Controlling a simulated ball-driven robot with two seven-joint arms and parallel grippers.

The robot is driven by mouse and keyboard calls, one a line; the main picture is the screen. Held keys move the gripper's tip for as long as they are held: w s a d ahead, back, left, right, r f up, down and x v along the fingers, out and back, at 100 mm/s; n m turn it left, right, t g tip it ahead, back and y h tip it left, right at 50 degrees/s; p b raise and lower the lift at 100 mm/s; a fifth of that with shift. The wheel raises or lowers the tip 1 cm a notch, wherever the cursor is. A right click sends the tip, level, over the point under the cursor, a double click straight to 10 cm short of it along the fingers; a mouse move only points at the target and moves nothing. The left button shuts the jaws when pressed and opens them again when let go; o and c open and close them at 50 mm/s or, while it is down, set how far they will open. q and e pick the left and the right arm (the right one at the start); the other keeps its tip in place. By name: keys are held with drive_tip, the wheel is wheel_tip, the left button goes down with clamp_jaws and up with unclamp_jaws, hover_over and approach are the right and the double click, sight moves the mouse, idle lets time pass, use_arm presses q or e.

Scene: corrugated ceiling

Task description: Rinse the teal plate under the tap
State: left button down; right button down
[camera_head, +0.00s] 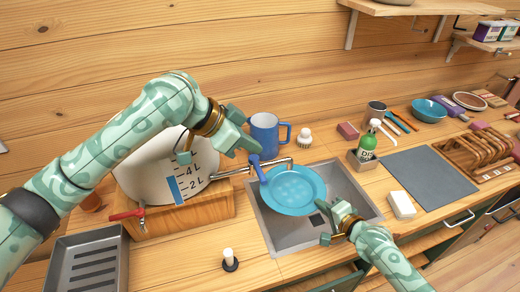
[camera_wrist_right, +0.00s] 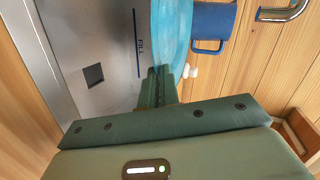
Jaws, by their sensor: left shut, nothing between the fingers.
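The teal plate (camera_head: 293,190) is tilted over the metal sink (camera_head: 352,190), beneath the tap (camera_head: 240,170). My right gripper (camera_head: 326,215) is shut on the plate's lower right edge. In the right wrist view the plate (camera_wrist_right: 172,35) runs into the fingertips of that gripper (camera_wrist_right: 165,80). My left gripper (camera_head: 248,143) is shut and empty, just above the tap's blue lever (camera_head: 259,170). I cannot tell whether it touches the lever. Any water stream is too small to make out.
A white tank (camera_head: 150,170) on a wooden stand is left of the sink. A blue mug (camera_head: 265,132) and white brush (camera_head: 304,137) stand behind it. A green soap bottle (camera_head: 367,147), grey mat (camera_head: 420,175) and wooden rack (camera_head: 465,160) lie right. A slotted tray (camera_head: 65,265) is front left.

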drive_tip(key=shift+r, duration=0.1)
drive_tip(key=shift+s+d, duration=0.8)
drive_tip(key=shift+d, duration=0.25)
drive_tip(key=shift+s+d, duration=0.8)
drive_tip(key=shift+d, duration=0.25)
drive_tip(key=shift+s+d, duration=0.8)
drive_tip(key=shift+d, duration=0.25)
drive_tip(key=shift+s+d+r, duration=0.2)
drive_tip(key=shift+d+r, duration=0.1)
drive_tip(key=shift+r, duration=0.05)
drive_tip(key=s+d+r+p, duration=0.2)
drive_tip(key=d+r, duration=0.1)
drive_tip(key=shift+s+d+r, duration=0.15)
drive_tip(key=shift+s+d, duration=0.05)
drive_tip(key=shift+s, duration=0.1)
drive_tip(key=shift+s, duration=0.1)
